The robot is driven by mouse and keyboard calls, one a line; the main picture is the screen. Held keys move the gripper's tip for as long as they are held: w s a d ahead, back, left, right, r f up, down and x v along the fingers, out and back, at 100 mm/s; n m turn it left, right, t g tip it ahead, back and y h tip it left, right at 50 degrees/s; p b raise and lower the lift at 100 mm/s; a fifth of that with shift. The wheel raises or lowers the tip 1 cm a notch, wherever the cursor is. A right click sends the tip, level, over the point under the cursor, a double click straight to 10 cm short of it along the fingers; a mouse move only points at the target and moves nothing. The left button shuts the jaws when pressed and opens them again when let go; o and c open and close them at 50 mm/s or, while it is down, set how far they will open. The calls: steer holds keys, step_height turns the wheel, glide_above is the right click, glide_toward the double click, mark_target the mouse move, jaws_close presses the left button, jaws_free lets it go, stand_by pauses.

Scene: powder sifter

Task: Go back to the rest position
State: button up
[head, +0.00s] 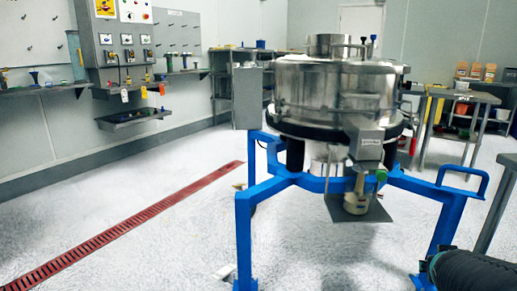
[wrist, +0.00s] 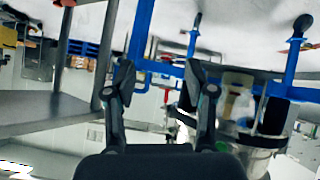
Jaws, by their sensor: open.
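My gripper (wrist: 160,78) shows in the wrist view with its two dark fingers spread well apart. It is open and nothing is between the fingertips. The wrist view looks tilted and nearly upside down. The steel powder sifter (head: 335,88) stands in the middle right of the head view on a blue frame (head: 243,215). In the wrist view the blue frame (wrist: 141,32) shows beyond and between the fingers. A small pale container (head: 355,203) is below the sifter outlet, on a grey plate. My gripper is not visible in the head view; a dark ribbed part of my arm shows lower right.
A grey bench (head: 462,95) with coloured bins stands at the back right. A grey table surface (wrist: 45,108) is at the left in the wrist view. Wall shelves (head: 45,89) hold small tools. A red floor drain (head: 130,225) crosses open floor on the left.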

steer(key=s+a+n+g+y, duration=0.1)
steer(key=s+a, duration=0.3)
steer(key=a, duration=0.4)
steer(key=s+a+r+n+g+y, duration=0.1)
steer(key=s+a+y, duration=0.2)
steer(key=a, duration=0.6)
steer(key=s+a+n+y, duration=0.2)
steer(key=s+a, duration=0.3)
steer(key=a, duration=0.4)
steer(key=shift+r+g, duration=0.2)
steer(key=shift+g, duration=0.2)
